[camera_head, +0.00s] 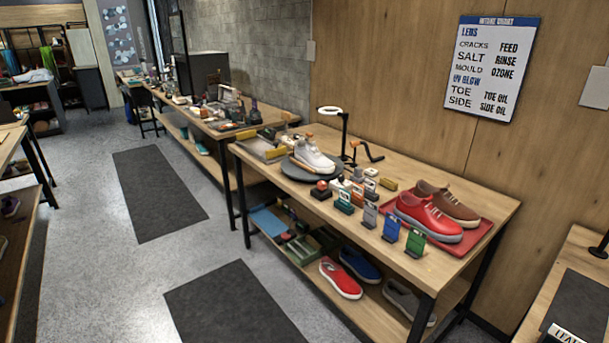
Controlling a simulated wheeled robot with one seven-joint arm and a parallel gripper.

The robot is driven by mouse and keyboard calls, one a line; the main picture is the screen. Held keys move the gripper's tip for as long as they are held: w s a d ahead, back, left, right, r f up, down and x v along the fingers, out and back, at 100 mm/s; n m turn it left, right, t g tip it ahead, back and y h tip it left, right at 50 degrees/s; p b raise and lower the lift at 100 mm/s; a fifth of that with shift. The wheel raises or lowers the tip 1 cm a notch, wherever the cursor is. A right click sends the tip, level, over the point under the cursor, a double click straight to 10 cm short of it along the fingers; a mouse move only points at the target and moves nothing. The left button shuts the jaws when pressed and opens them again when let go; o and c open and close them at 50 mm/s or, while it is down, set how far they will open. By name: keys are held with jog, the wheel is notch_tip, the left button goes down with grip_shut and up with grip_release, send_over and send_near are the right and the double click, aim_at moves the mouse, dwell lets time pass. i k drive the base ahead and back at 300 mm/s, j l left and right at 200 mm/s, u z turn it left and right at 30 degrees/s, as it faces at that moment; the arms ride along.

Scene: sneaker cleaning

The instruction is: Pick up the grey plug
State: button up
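I cannot single out the grey plug for certain; the small things on the near workbench (455,262) are too small to tell apart. A grey upright piece (370,214) stands near the front edge of this bench, left of a blue one (391,225) and a green one (415,243). Several small grey, white and green blocks (344,201) stand behind and left of it. My gripper is not in view.
A white sneaker (313,158) sits on a dark round stand, beside a ring lamp (331,111). Red and brown shoes rest on a red tray (480,234) at right. More shoes lie on the lower shelf. The floor aisle (205,235) at left is clear, with dark mats.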

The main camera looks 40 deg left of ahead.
aim_at(358, 170)
jog(key=u, duration=1.1)
